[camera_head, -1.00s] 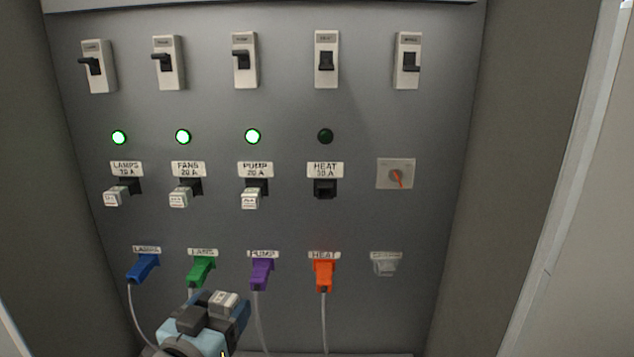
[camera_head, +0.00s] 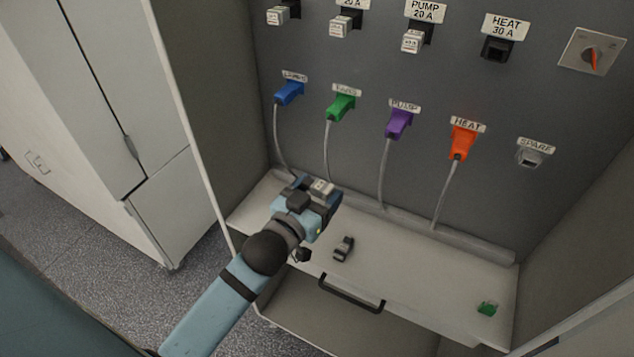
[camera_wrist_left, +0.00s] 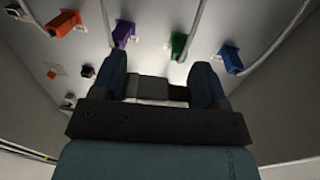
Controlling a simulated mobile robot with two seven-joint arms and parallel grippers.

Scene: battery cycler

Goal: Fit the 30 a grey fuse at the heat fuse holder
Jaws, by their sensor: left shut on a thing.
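The heat fuse holder (camera_head: 497,49) is a black, empty socket under the "HEAT 30 A" label at the upper right of the head view. My left gripper (camera_head: 322,200) is shut on a light grey fuse (camera_head: 321,187), in front of the panel and below the lamps and fans plugs, well left of and below the holder. The fuse's rating cannot be read. My right gripper is not in view.
Pump fuse (camera_head: 412,42) and other fitted fuses stick out left of the holder. Below hang blue, green, purple and orange (camera_head: 462,139) plugs with cables. A dark fuse-like piece (camera_head: 344,248) and a green one (camera_head: 488,308) lie on the shelf (camera_head: 420,275). A rotary switch (camera_head: 592,52) is at right.

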